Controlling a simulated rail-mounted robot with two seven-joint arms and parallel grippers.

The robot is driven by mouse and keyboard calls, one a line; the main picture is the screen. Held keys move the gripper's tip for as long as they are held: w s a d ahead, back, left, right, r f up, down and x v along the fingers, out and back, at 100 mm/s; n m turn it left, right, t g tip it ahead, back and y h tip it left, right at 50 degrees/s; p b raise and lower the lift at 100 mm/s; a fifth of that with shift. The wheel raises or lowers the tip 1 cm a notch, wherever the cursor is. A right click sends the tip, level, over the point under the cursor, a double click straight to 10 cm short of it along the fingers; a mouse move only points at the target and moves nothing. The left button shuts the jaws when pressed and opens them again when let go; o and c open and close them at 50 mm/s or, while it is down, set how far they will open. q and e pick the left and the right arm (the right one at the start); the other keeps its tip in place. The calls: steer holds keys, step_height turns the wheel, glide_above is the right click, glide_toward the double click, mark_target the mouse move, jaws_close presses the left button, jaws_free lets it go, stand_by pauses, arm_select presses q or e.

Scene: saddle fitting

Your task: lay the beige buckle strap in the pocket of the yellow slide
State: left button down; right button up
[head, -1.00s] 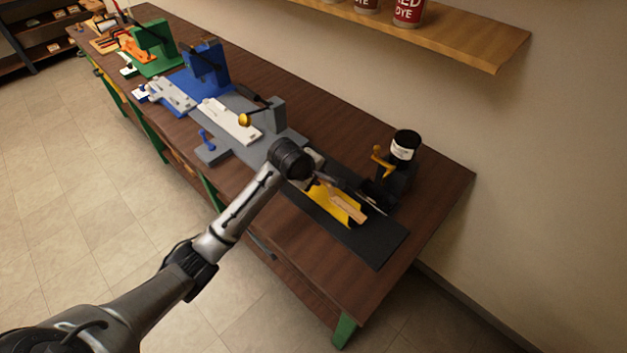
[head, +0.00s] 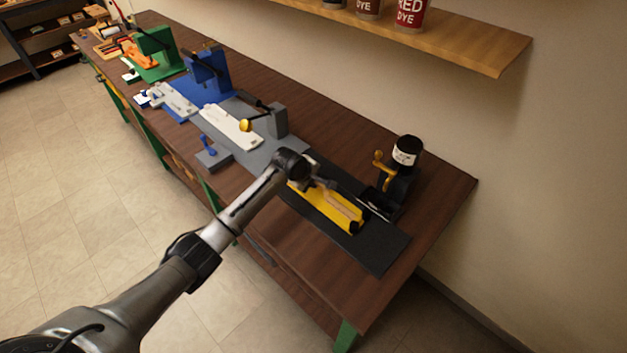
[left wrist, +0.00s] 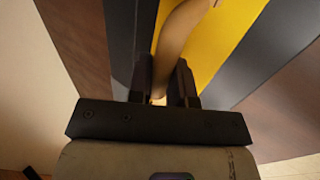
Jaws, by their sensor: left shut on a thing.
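The beige buckle strap (head: 343,205) is over the yellow slide (head: 325,212), roughly in line with its length. Whether it touches the pocket floor I cannot tell. My right gripper is not in view.
The slide lies on a dark base plate (head: 378,252). Grey (head: 278,122), blue (head: 207,66) and green (head: 155,45) fixtures line the bench further left.

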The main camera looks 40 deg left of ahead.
arm_select(q)
steer(key=shift+f, duration=0.2)
steer(key=c, duration=1)
jaws_free()
steer(key=shift+c, duration=0.2)
